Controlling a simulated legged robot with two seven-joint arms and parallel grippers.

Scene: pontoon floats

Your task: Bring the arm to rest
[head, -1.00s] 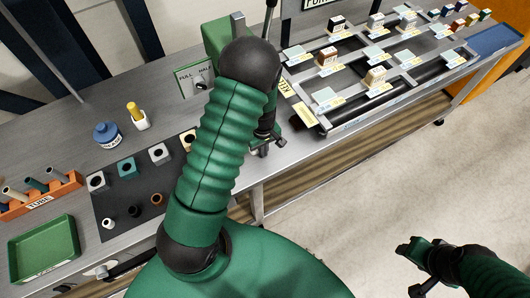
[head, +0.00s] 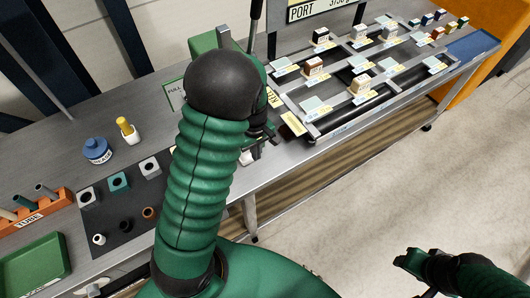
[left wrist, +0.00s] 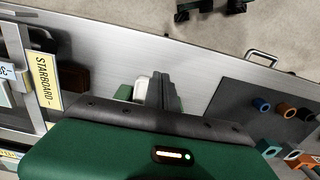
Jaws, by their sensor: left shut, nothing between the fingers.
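My left arm's green ribbed forearm and dark elbow fill the middle of the head view and hide part of the bench. My left gripper (head: 256,150) shows partly behind it, near the bench's front edge, beside the float rack. In the left wrist view its dark fingers (left wrist: 164,92) are together with nothing seen between them. A small white thing (left wrist: 142,86) shows beside the fingers; I cannot tell if they touch. My right gripper (head: 412,262) hangs over the bare floor, away from the bench; its jaws are too small to judge.
The float rack (head: 335,128) with labelled plates and small blocks is on the right. A dark mat (head: 122,236) with several blocks and rings, a blue jar (head: 96,151), an orange tube rack (head: 48,216) and a green tray (head: 35,262) are on the left. The floor is clear.

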